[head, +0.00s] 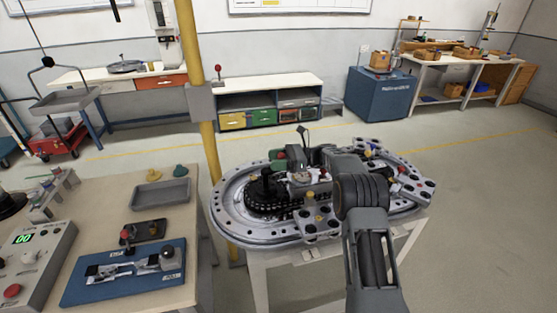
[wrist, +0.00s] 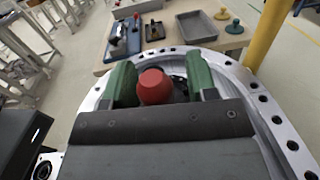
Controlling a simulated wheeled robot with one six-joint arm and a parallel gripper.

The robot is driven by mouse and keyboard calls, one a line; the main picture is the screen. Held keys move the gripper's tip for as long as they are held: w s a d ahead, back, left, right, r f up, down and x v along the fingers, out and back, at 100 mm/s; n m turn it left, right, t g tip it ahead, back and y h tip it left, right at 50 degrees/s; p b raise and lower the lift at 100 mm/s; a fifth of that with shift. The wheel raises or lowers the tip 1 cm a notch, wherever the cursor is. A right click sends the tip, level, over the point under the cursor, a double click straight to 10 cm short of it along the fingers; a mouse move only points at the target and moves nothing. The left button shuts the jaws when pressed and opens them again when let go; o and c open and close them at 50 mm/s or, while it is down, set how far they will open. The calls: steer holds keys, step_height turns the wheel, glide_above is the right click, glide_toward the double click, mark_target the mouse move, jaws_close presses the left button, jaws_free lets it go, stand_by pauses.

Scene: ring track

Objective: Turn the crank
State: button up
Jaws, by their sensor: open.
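The crank's round red knob (wrist: 155,87) shows in the wrist view between the two green fingers of my gripper (wrist: 160,75). The fingers stand open on either side of it. The knob is close to the left finger, with a gap to the right finger; I cannot tell whether it touches the left one. In the head view, the red knob (head: 282,154) is small beside a green finger of my gripper (head: 276,157), above the ring track (head: 232,221). The crank's arm below the knob is hidden by my gripper and wrist.
A dark toothed wheel (head: 262,202) sits inside the track's left end. A yellow post (head: 207,140) stands just behind the track. The workbench at left holds a grey tray (head: 160,194), a blue lever board (head: 125,273) and a control box (head: 32,250). The floor at right is clear.

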steer(key=d, duration=0.4)
steer(key=w+d+b, duration=0.1)
steer(key=d, duration=0.8)
steer(key=shift+w+d, duration=0.2)
steer(key=shift+d, duration=0.15)
steer(key=shift+a+r, duration=0.15)
steer(key=shift+r, duration=0.1)
steer(key=s+a+r+n+t+h, duration=0.1)
steer(key=s+a+r+n+h, duration=0.1)
steer(key=s+a+r+h, duration=0.3)
steer(key=s+a+n+t+h, duration=0.1)
steer(key=s+n+h, duration=0.2)
steer(key=s, duration=0.4)
steer(key=s+d+f+n+t+h, duration=0.1)
steer(key=s+n+h, duration=0.4)
steer(key=s, duration=0.6)
steer(key=s+d+f+n+t+h, duration=0.2)
steer(key=s+d+f+n+h, duration=0.2)
steer(key=s+n, duration=0.3)
steer(key=s+f+h, duration=0.1)
steer(key=s, duration=0.4)
steer(key=shift+d+t, duration=0.3)
steer(key=shift+d, duration=0.05)
steer(key=shift+c, duration=0.2)
